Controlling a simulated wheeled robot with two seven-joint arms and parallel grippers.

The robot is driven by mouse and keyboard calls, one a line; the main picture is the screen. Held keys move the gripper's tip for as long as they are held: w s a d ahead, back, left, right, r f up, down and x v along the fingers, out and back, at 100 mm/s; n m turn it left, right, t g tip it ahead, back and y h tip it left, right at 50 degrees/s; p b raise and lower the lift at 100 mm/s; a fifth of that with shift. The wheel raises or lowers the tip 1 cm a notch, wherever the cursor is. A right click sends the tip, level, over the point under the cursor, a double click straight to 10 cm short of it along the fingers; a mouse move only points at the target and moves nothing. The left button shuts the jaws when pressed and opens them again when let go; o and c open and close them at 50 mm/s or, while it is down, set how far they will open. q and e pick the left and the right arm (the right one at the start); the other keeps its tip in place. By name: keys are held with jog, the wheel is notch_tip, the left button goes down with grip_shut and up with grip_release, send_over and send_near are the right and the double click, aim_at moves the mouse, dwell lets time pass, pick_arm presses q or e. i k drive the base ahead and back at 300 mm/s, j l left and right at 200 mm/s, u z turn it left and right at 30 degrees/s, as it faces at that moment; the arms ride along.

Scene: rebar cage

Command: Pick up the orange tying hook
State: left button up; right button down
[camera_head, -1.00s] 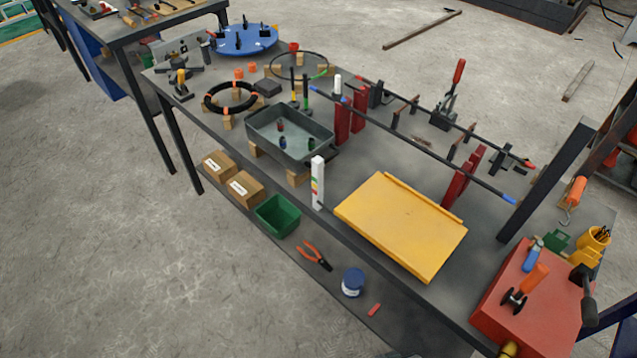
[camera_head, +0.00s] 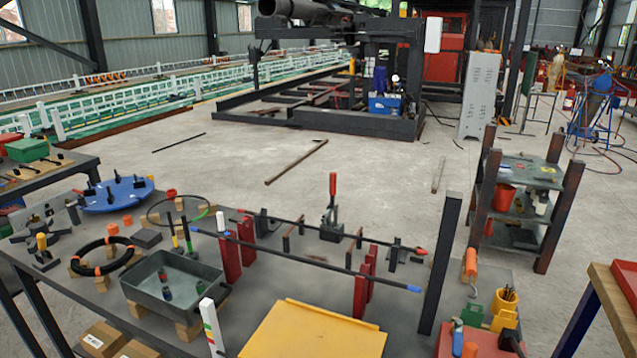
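The orange tying hook (camera_head: 471,265) is at the right end of the grey workbench, just right of a dark upright post. Its orange handle is at the top, and a thin metal hook shows below it. I cannot tell whether it hangs or lies there. Neither of my grippers is in view.
A yellow cup (camera_head: 504,300) and a green block (camera_head: 472,315) stand near the hook. The dark post (camera_head: 441,262) rises to its left. A red box (camera_head: 482,343) with tools is at the lower edge. A yellow plate (camera_head: 312,332) and grey tray (camera_head: 174,286) occupy the bench.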

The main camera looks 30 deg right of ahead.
aim_at(471, 253)
jog(key=z, duration=1.7)
